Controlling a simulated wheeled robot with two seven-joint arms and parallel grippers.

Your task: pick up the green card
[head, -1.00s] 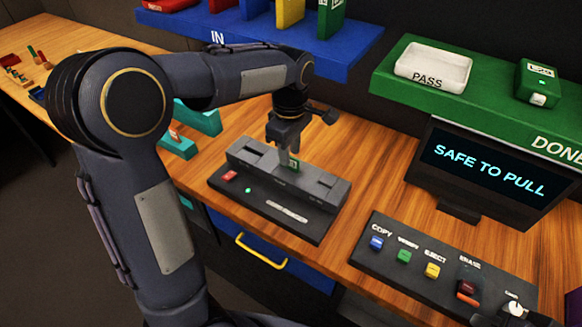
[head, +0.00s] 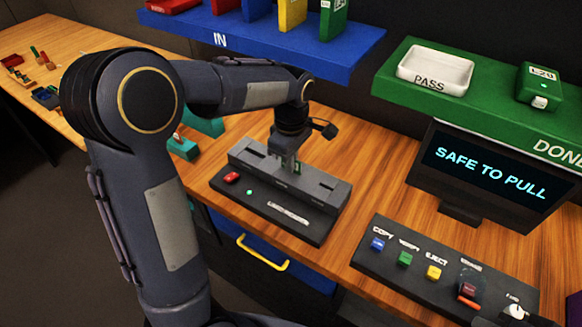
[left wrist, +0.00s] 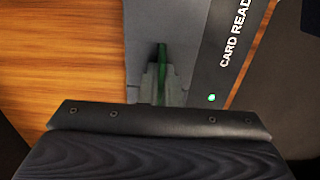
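The green card (left wrist: 163,53) stands upright in the slot of the grey card reader (head: 320,188). In the head view only a small part of the card (head: 297,168) shows beside the fingers. My left gripper (head: 286,162) points down at the reader from above. In the left wrist view its fingers (left wrist: 158,84) are close together on both sides of the card's thin edge, and they look shut on it. The card's lower part is hidden in the slot. My right gripper is not clearly seen.
A screen (head: 490,172) reads "SAFE TO PULL". A button panel (head: 400,279) is at the front right. The blue IN shelf (head: 270,48) overhangs behind my arm. The green DONE shelf (head: 480,112) holds a white PASS tray (head: 436,70) and a green box (head: 539,88).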

